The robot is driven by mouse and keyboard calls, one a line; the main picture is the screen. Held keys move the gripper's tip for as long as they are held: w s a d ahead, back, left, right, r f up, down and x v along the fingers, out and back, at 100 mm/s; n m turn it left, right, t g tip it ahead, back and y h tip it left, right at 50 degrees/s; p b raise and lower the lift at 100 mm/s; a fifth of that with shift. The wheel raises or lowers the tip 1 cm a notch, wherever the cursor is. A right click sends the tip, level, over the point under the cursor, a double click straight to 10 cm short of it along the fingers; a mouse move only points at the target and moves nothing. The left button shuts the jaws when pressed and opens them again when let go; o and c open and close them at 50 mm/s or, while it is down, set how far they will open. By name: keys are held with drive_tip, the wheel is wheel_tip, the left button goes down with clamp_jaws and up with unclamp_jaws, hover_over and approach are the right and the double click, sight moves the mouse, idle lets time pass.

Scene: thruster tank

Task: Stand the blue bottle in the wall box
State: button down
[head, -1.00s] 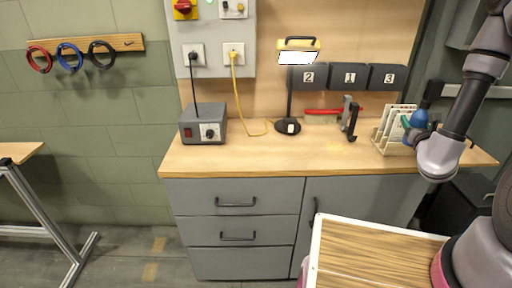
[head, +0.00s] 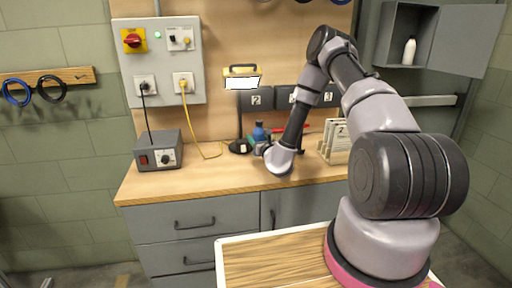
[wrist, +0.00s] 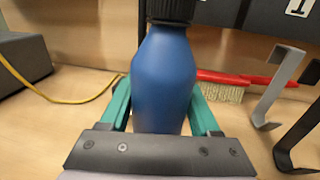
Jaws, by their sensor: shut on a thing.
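The blue bottle (head: 259,131) has a black cap and is upright in my gripper (head: 259,141), over the back of the workbench near the lamp. In the wrist view the bottle (wrist: 165,80) fills the middle, and the teal fingers of my gripper (wrist: 163,102) are shut on its two sides. Its base is hidden, so I cannot tell its height above the bench. The wall box (head: 391,30) is a grey open box at the upper right, its door (head: 458,40) swung open to the right. A white bottle (head: 409,52) stands inside it.
On the workbench (head: 215,176) are a grey power unit (head: 158,149), a desk lamp (head: 242,84), a red-handled brush (wrist: 222,88), metal hooks (wrist: 278,85) and a card rack (head: 334,146). Numbered dark bins (head: 286,98) hang behind. A yellow cable (head: 207,151) lies left of the lamp.

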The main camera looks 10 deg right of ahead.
drive_tip(key=shift+d+f, duration=0.1)
drive_tip(key=shift+f, duration=1.75)
drive_tip(key=shift+f, duration=0.1)
drive_tip(key=shift+c, duration=0.6)
unclamp_jaws()
